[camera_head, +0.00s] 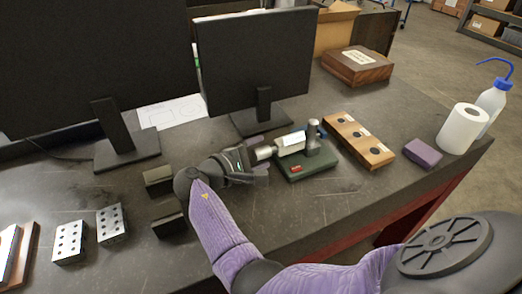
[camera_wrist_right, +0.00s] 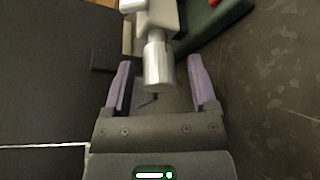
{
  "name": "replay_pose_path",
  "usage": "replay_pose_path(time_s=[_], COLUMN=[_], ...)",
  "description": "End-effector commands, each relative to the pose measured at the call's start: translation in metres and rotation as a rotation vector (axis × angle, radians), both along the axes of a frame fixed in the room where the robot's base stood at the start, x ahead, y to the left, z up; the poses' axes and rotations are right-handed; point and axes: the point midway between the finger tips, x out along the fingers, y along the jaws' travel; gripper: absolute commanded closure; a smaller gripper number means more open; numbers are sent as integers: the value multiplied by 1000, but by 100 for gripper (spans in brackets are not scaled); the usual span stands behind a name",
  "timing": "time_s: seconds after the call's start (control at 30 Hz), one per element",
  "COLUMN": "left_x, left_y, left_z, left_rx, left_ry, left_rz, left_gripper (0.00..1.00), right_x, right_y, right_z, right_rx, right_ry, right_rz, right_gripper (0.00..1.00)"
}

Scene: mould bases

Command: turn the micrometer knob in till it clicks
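The micrometer (camera_head: 291,143) is held on a dark green stand (camera_head: 318,168) at the middle of the bench. Its silver knob (camera_head: 264,152) points left toward my right gripper (camera_head: 258,166). In the right wrist view the knob (camera_wrist_right: 158,63) lies between the two purple fingers of the right gripper (camera_wrist_right: 160,78), with a gap on each side. The fingers are open and do not appear to touch it. The grey micrometer body (camera_wrist_right: 158,16) shows beyond the knob, with part of the green stand (camera_wrist_right: 215,22). My left gripper is not in view.
Two monitors (camera_head: 257,55) stand behind. Right of the stand are a wooden block with round insets (camera_head: 358,142), a purple block (camera_head: 422,153), a paper roll (camera_head: 462,128) and a wash bottle (camera_head: 492,100). Black blocks (camera_head: 158,180) and perforated metal blocks (camera_head: 111,222) lie left. The front bench is clear.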

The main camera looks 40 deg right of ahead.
Motion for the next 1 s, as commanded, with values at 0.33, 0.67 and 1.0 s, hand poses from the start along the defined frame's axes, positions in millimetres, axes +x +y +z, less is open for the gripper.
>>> replay_pose_path(time_s=[0.33,0.67,1.0], left_x=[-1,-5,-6], left_y=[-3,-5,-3], left_z=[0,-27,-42], left_rx=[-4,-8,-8], left_ry=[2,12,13], left_rz=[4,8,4], left_gripper=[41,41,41], right_x=[0,0,0], right_y=[0,-2,-1], right_z=[0,-8,0], right_rx=[0,-68,-117], right_ry=[0,-256,-486], right_rz=[0,-1,-1], right_gripper=[98,100,100])
